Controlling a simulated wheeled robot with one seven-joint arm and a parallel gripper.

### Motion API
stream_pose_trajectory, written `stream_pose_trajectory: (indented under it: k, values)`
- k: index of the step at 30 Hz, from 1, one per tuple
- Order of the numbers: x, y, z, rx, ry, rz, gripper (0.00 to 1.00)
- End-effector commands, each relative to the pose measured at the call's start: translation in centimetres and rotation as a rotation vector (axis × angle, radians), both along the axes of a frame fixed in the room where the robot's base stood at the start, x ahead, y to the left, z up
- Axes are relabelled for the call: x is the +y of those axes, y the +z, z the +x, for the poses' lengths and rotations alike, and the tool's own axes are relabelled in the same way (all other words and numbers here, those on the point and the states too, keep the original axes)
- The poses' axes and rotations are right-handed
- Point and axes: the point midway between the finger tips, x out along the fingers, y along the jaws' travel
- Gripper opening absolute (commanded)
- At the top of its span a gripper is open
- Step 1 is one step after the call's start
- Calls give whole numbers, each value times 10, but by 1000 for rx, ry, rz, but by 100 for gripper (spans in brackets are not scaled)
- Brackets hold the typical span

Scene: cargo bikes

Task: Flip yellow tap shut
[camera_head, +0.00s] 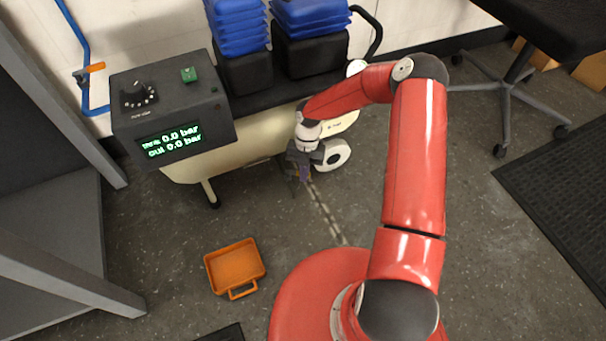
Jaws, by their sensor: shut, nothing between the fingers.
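A small tap with an orange-yellow lever (95,68) sits on a blue pipe (86,45) against the white wall at the upper left. The lever sticks out to the right, across the pipe's run. My gripper (296,190) hangs low in front of the cream cart, well right of and below the tap in the picture, touching neither. It points down with its fingers shut and holds nothing. The fingertips are small and dark here.
A dark control box (172,110) with a knob, green button and display reading 0.0 bar stands between the tap and my gripper. Blue crates (237,25) stand behind it. A grey shelf (50,215) is at left. An orange tray (235,266) lies on the floor.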

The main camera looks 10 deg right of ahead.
Motion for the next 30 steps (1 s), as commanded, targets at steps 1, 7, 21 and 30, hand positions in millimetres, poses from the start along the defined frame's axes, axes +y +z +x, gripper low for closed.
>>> stream_pose_trajectory:
  k: [1,7,21,30]
  values:
    - [0,0,1,-1,-1,-1,0]
    - [-1,0,1,-1,-1,-1,0]
    - [2,0,1,-1,0,0,0]
    - [14,0,2,-1,-1,-1,0]
